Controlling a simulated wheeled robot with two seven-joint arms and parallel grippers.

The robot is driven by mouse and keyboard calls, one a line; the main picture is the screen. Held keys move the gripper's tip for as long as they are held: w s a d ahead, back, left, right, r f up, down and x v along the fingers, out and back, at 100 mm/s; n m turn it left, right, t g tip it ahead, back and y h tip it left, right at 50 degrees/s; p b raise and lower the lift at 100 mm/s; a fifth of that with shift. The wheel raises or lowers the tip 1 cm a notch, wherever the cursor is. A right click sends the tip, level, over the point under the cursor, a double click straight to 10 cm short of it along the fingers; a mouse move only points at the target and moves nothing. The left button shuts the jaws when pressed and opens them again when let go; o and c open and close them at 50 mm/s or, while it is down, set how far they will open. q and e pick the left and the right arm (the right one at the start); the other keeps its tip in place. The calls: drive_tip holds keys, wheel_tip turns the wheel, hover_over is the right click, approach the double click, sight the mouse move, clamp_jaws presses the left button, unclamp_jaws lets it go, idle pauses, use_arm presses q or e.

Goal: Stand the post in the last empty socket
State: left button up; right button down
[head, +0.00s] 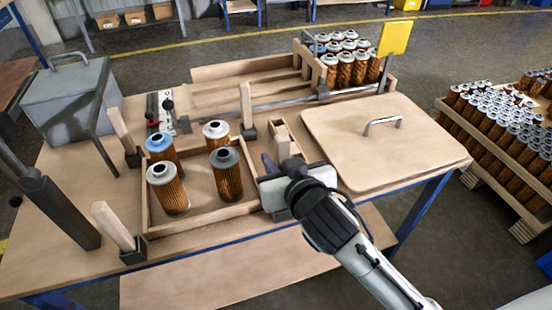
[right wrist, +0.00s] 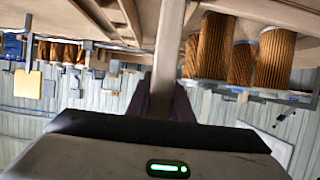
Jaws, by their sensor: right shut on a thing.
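My right gripper (head: 281,165) is shut on a pale wooden post at the right front corner of the cartridge tray. In the right wrist view the post (right wrist: 168,60) runs up from between the dark fingers. Its foot is hidden in the head view, so I cannot tell whether it is seated. A dark block, apparently a socket (head: 283,214), shows just below the gripper. Three similar posts stand in dark sockets: back left (head: 122,132), front left (head: 112,226) and back right (head: 245,103). The front left one leans in the picture. My left gripper is not seen.
The low wooden tray (head: 222,218) holds several filter cartridges, one with a blue top (head: 160,148). A wooden lid (head: 375,150) with a metal handle lies right of the gripper. A grey bin (head: 65,100) stands at left. A yellow sign (head: 395,38) rises behind.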

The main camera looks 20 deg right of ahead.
idle(0.5)
drive_tip(key=shift+p, duration=0.35)
idle(0.6)
drive_tip(key=shift+p, duration=0.3)
idle(0.6)
drive_tip(key=shift+f, duration=0.1)
drive_tip(key=shift+f+b, duration=1.55)
drive_tip(key=shift+f, duration=1.25)
drive_tip(key=c, duration=1.5)
unclamp_jaws()
